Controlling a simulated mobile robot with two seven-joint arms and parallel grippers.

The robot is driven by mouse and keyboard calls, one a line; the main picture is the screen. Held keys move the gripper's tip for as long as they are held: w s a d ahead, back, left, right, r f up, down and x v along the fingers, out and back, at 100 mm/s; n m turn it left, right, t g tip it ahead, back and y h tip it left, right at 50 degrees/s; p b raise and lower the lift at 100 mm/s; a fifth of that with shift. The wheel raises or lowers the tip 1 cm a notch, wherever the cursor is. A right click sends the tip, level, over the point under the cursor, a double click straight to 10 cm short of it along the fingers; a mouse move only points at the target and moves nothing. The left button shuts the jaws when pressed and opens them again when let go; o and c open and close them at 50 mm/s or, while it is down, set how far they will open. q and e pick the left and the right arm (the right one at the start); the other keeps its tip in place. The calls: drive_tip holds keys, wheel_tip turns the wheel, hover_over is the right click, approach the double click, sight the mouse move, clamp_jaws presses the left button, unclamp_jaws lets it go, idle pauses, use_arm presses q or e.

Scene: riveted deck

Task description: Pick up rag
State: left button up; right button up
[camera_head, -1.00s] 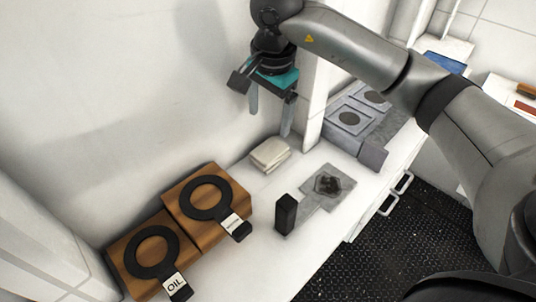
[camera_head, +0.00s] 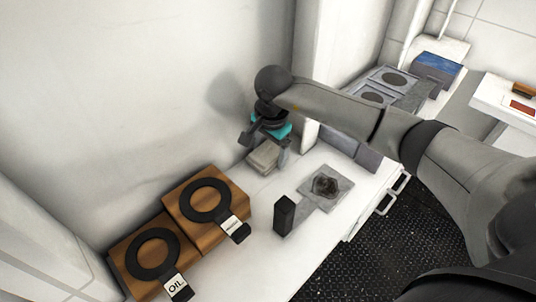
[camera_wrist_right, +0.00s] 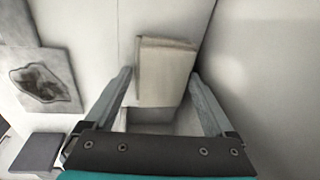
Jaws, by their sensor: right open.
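In the right wrist view the rag (camera_wrist_right: 164,72) lies between and beyond my two fingers. My right gripper (camera_head: 268,150) is right above the rag in the head view, pointing down, and partly covers it. In the right wrist view my right gripper (camera_wrist_right: 160,82) is open, with a finger on either side of the rag. Whether the fingers touch the rag or the counter I cannot tell. My left gripper is not in view.
A flat grey plate with a dark patch (camera_head: 326,186) and an upright dark block (camera_head: 284,214) stand right of the rag. Two wooden blocks with black rings (camera_head: 207,201) stand to the left. The wall (camera_head: 150,90) is close behind; a white pillar (camera_head: 318,70) rises nearby.

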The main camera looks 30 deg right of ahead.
sight(272, 155)
drive_tip(key=shift+c, duration=0.5)
drive_tip(key=c, duration=0.9)
drive_tip(key=shift+r, duration=0.1)
drive_tip(key=shift+s+d+r+b, duration=0.15)
drive_tip(key=shift+r+b, duration=0.15)
drive_tip(key=shift+r, duration=0.2)
drive_tip(key=r, duration=0.6)
drive_tip(key=shift+s+b, duration=0.25)
drive_tip(key=shift+b, duration=0.1)
drive_tip(key=s+d+b, duration=0.2)
drive_tip(key=s+d, duration=0.1)
drive_tip(key=s, duration=0.6)
drive_tip(key=s+d+b, duration=0.2)
drive_tip(key=s+d, duration=0.1)
drive_tip(key=s, duration=0.6)
drive_tip(key=shift+d, duration=0.15)
drive_tip(key=shift+f, duration=0.1)
